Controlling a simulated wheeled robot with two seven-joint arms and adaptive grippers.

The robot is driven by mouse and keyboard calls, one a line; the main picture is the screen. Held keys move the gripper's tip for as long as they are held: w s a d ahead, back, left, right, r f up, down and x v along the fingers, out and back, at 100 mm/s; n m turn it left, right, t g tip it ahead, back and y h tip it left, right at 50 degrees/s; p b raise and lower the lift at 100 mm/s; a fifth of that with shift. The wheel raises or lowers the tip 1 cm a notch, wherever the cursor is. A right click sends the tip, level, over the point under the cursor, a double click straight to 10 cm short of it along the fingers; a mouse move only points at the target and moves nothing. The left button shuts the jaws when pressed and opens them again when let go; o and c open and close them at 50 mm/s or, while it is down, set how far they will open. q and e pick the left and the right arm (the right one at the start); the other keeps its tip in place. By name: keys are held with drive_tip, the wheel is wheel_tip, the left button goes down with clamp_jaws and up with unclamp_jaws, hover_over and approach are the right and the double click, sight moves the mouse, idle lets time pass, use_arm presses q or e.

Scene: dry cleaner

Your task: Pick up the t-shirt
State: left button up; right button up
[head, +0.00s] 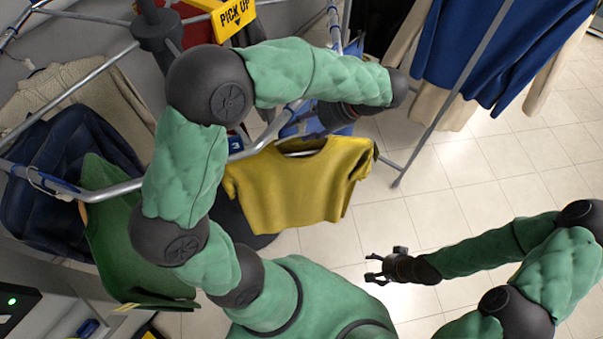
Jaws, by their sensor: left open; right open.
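A yellow t-shirt (296,187) hangs on a hanger from the round metal rail, near the middle of the head view. My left arm arches over the rail, and its dark gripper (309,128) points back to the left just above the shirt's collar. That gripper is open; its fingers are partly lost against the dark and blue things behind, and I cannot tell whether they touch the hanger. My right gripper (373,270) is open and empty over the floor, below and right of the shirt, apart from it.
The metal rail (105,188) also carries a green garment (110,240), a dark navy garment (60,170) and a beige knit (60,95). A yellow "PICK UP" sign (234,15) stands above. Blue and beige clothes (490,50) hang upper right.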

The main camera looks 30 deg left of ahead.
use_arm(q)
clamp_jaws()
drive_tip(key=shift+r, duration=0.6)
wheel_tip(320, 180, up, 2)
drive_tip(key=shift+r+b, duration=0.2)
drive_tip(key=shift+b, duration=0.1)
drive_tip(key=w+d+b, duration=0.1)
drive_tip(key=w+d, duration=0.1)
drive_tip(key=d, duration=0.6)
drive_tip(key=w+d+b, duration=0.1)
drive_tip(key=w+d, duration=0.2)
drive_tip(key=d, duration=0.6)
drive_tip(key=shift+w, duration=0.2)
